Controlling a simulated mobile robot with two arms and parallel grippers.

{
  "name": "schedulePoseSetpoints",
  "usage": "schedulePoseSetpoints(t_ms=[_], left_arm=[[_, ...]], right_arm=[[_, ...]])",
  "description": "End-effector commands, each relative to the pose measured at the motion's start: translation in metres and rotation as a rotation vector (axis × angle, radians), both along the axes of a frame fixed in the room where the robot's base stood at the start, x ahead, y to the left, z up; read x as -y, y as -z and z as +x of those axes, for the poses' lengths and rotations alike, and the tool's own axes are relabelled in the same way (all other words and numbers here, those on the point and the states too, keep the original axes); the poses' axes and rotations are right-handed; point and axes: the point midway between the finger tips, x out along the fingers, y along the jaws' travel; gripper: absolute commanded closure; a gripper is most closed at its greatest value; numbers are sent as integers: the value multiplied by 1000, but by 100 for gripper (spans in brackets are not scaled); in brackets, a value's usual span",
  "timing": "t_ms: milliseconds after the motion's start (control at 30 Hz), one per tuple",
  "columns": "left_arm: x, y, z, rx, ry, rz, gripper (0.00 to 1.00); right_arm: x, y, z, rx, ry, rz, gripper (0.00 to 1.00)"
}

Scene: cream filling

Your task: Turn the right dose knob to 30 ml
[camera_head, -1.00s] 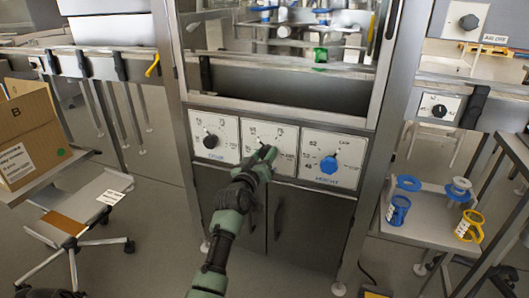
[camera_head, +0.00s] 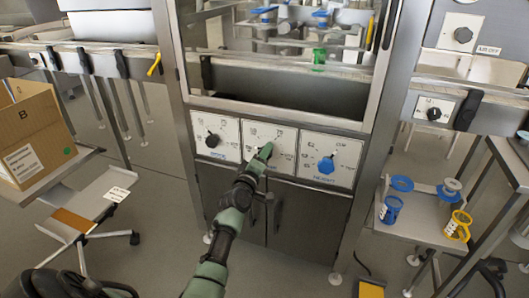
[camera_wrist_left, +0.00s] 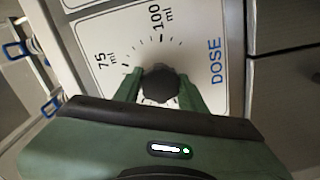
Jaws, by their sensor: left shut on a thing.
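The right dose panel (camera_head: 280,133) is the middle of three white dial panels on the cabinet front. My left gripper (camera_head: 264,153) reaches it from below, its green fingers shut on the knob. In the left wrist view the black dose knob (camera_wrist_left: 159,86) sits between the fingers of the left gripper (camera_wrist_left: 160,94). The 75 ml and 100 ml marks and the word DOSE show around it. The knob's pointer setting cannot be read; the dial's lower part is hidden by the gripper. My right gripper is not in view.
To the left is another panel with a black knob (camera_head: 212,140); to the right is a blue height knob (camera_head: 326,165). A cardboard box (camera_head: 32,135) stands at far left. A side table (camera_head: 412,225) at right holds blue and yellow parts.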

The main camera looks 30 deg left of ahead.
Motion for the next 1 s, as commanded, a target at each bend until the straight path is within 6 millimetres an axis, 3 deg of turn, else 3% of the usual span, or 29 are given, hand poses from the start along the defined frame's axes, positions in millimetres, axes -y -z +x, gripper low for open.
schedulePoseSetpoints(t_ms=[333, 833, 867, 933, 1000], left_arm=[[0, 0, 0, 28, -1, -119, 100], [0, 1, 0, 31, -1, -133, 100], [0, 1, 0, 31, -1, -133, 54], [0, 1, 0, 31, -1, -133, 37], [0, 1, 0, 31, -1, -133, 37]], right_arm=[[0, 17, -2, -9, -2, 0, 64], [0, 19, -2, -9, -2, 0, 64], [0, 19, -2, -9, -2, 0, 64], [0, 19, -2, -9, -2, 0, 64], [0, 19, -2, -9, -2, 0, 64]])
